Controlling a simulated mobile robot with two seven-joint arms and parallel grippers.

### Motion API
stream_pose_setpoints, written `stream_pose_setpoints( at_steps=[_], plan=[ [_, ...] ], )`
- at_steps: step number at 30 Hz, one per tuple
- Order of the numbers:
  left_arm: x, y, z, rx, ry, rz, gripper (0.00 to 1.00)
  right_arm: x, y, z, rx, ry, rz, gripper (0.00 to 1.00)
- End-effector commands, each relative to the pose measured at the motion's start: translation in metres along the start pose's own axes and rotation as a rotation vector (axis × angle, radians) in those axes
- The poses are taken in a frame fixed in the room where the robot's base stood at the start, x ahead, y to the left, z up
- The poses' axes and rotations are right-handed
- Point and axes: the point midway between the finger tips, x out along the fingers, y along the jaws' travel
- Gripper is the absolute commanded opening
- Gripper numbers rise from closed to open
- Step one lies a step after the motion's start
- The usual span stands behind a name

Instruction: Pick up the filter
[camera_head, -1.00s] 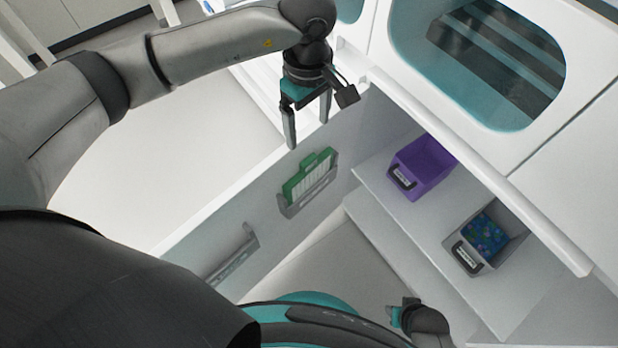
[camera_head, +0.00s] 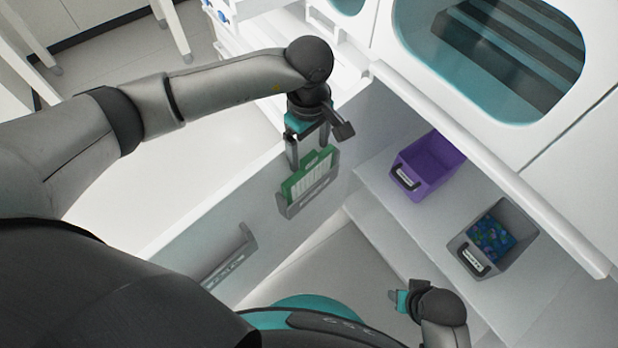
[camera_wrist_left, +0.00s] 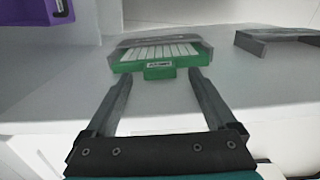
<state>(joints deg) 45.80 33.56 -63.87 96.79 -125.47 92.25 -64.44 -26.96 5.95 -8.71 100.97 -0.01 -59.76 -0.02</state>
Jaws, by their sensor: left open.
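The filter (camera_head: 308,176) is a green frame with white pleats and a small tab on its top edge. It stands in a grey holder (camera_head: 318,197) on the inner face of an open door panel. My left gripper (camera_head: 308,158) points down at the filter's top edge, with its open fingers near the tab. In the left wrist view the filter (camera_wrist_left: 160,53) lies ahead of the open, empty fingers (camera_wrist_left: 160,80), and its labelled tab is just beyond the gap between them. My right gripper (camera_head: 398,299) is low in the head view; its jaws are too small to judge.
A second grey holder (camera_head: 233,258) on the same panel looks empty. A purple bin (camera_head: 428,168) and a grey bin (camera_head: 512,222) with blue-green contents stand on the shelf to the right. A white cabinet edge (camera_head: 480,160) runs above the shelf.

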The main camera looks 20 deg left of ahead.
Motion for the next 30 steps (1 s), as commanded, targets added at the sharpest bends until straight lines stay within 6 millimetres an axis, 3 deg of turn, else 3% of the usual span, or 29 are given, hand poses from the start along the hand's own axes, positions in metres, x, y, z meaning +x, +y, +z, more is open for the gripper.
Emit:
stream_pose_setpoints(
  at_steps=[11,30],
  plan=[
    [0.0066,0.0004,-0.0003,0.0,0.0,0.002,0.89,-0.0041,0.0004,-0.0037,0.001,0.007,0.001,0.5],
    [0.0064,0.0003,-0.0004,0.0,0.001,0.001,0.17,-0.0038,0.0001,-0.0037,0.0,0.008,0.0,0.5]
  ],
)
